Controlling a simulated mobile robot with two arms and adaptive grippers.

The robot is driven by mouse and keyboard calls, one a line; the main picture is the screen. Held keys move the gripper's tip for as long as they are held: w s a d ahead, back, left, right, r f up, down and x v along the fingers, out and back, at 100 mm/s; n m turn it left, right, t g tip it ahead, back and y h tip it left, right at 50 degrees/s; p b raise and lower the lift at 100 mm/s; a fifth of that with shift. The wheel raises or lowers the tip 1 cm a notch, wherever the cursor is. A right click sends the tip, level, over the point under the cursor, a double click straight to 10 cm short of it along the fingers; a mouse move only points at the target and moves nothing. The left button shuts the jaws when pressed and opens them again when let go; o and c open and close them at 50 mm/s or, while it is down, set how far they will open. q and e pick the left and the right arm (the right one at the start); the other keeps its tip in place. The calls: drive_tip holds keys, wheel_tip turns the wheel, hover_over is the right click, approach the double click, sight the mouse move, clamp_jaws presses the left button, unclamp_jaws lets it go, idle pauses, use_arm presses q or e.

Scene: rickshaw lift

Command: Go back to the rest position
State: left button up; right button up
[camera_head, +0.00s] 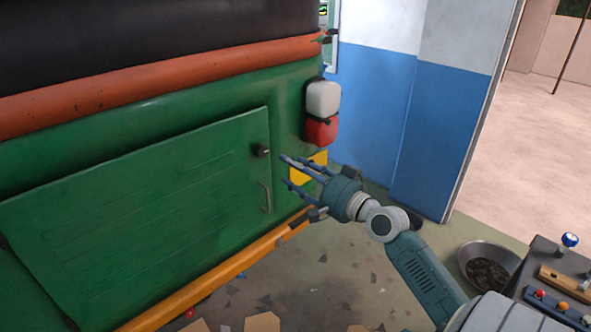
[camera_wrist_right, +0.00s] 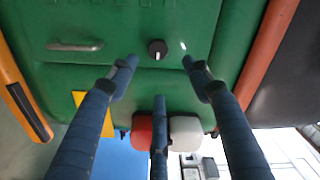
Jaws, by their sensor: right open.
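My right gripper (camera_head: 303,172) reaches in from the lower right in the head view, with its blue fingers spread, open and empty. It is close to the rear of the green rickshaw (camera_head: 120,190), near the black knob (camera_head: 262,151) of the closed panel. In the right wrist view the open fingers (camera_wrist_right: 158,85) frame the same knob (camera_wrist_right: 157,49), and nothing is between them. I cannot tell whether any finger touches the rickshaw. My left gripper is not in view.
A white and red lamp (camera_head: 322,112) and a yellow plate (camera_head: 308,168) are beside the gripper. An orange bar (camera_head: 200,280) runs along the rickshaw's bottom. A metal bowl (camera_head: 488,266) and a dark control box (camera_head: 560,275) are at the lower right. A blue-white wall (camera_head: 375,110) stands behind.

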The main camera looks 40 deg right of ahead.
idle(0.5)
wheel_tip(320, 180, down, 27)
drive_tip(key=s+d+g+h+b, duration=0.2)
drive_tip(key=d+g, duration=0.1)
drive_tip(key=g, duration=0.1)
drive_tip(key=s+a+f+n+g+b, duration=0.15)
drive_tip(key=s+f, duration=0.35)
drive_tip(key=f, duration=0.7)
drive_tip(key=s+a+f+n+g+b, duration=0.1)
drive_tip(key=s+a+f+g, duration=0.3)
drive_tip(key=f, duration=0.7)
drive_tip(key=s+a+f+n+g+b, duration=0.15)
drive_tip(key=s+a+f, duration=0.25)
drive_tip(key=s+f, duration=0.45)
drive_tip(key=s+a+f+n+g, duration=0.2)
drive_tip(key=s+a+f+n, duration=0.1)
drive_tip(key=s+f, duration=0.6)
drive_tip(key=s+a+f+n+g, duration=0.1)
drive_tip(key=s+a+f+n, duration=0.1)
drive_tip(key=s, duration=0.5)
drive_tip(key=s+a+f+n+g+b, duration=0.1)
drive_tip(key=s+a+f+n, duration=0.1)
drive_tip(key=s+a+f, duration=0.3)
drive_tip(key=s+a+f+n+g+b, duration=0.1)
drive_tip(key=s+a+f, duration=0.3)
drive_tip(key=s, duration=0.5)
drive_tip(key=shift+f+n+g+y, duration=0.2)
drive_tip(key=shift+n+g+y, duration=0.2)
drive_tip(key=shift+n+g, duration=0.15)
